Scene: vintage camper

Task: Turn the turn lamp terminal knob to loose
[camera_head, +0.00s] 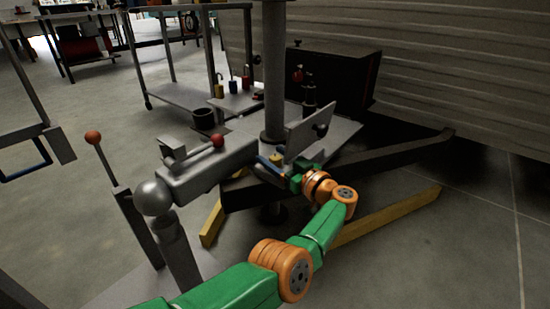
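My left arm, green with orange joints, reaches from the bottom edge up to the middle of the head view. My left gripper (279,168) is at the grey post, beside a small yellow round piece (277,157) that may be the terminal knob. The gripper is small and dark here, so I cannot tell if its fingers are open or touching that piece. A blue strip (266,165) shows just left of it. No lamp or knob marking is readable. My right gripper is not in view.
A grey coupler with a ball (153,197) and a red-tipped lever (93,138) stand left. The grey post (274,80) rises behind the gripper, with a tilted grey plate (308,128) at its right. Dark frame beams (400,155) run right. Open floor lies lower right.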

